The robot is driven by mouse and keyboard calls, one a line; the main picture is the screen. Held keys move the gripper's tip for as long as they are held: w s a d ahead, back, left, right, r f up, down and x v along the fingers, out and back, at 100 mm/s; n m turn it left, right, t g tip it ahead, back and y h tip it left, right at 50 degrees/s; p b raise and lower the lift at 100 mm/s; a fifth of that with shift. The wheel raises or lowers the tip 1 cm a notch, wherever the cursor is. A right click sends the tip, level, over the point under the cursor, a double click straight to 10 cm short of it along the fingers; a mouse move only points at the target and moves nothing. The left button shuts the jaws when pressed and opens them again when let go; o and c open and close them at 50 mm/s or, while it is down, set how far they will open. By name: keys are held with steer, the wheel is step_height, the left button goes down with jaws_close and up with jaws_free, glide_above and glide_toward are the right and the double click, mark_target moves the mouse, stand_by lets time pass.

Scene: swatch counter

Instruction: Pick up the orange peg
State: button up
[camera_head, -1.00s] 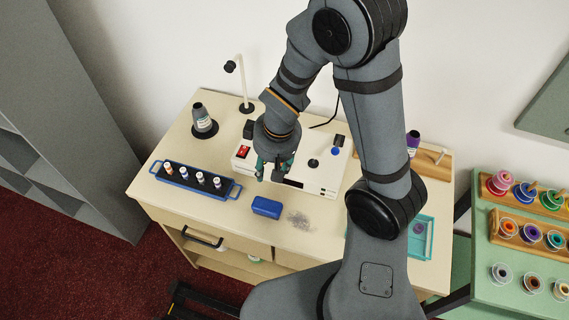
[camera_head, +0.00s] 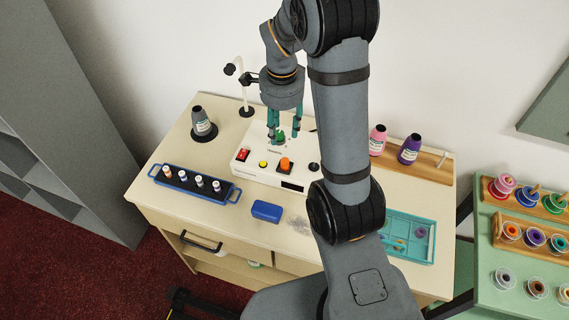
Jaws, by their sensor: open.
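An orange, short, upright piece (camera_head: 285,164) stands on the front part of the white control box (camera_head: 262,172); whether it is a peg or a button I cannot tell. A tiny orange-yellow thing also lies in the teal tray (camera_head: 431,243) at the right, too small to identify. My gripper (camera_head: 284,138) points down with its teal fingers apart, over the back of the white box, behind the orange piece and apart from it. A small green thing shows between the fingers; I cannot tell whether they touch it.
A blue rack of small bottles (camera_head: 158,176) and a blue block (camera_head: 267,211) lie in front. A grey bottle (camera_head: 201,121) and a lamp stand (camera_head: 243,88) are behind left. Pink (camera_head: 377,141) and purple (camera_head: 409,149) bottles stand right. My arm hides the counter's middle right.

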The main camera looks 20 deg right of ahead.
steer(key=s+m, duration=0.2)
steer(key=m, duration=0.3)
glide_above(285, 160)
steer(key=shift+g, duration=0.4)
steer(key=f, duration=0.5)
steer(key=shift+s+a+f+p, duration=0.1)
steer(key=shift+s+a+p, duration=0.05)
steer(key=shift+a+p, duration=0.15)
steer(key=shift+d+f+p, duration=0.1)
steer(key=shift+f+p, duration=0.35)
steer(key=shift+f, duration=0.1)
steer(key=shift+d+f+p, duration=0.15)
steer(key=shift+f+p, duration=0.5)
steer(key=shift+f, duration=1.45)
steer(key=c, duration=0.3)
steer(key=c, duration=0.6)
steer(key=shift+c, duration=0.2)
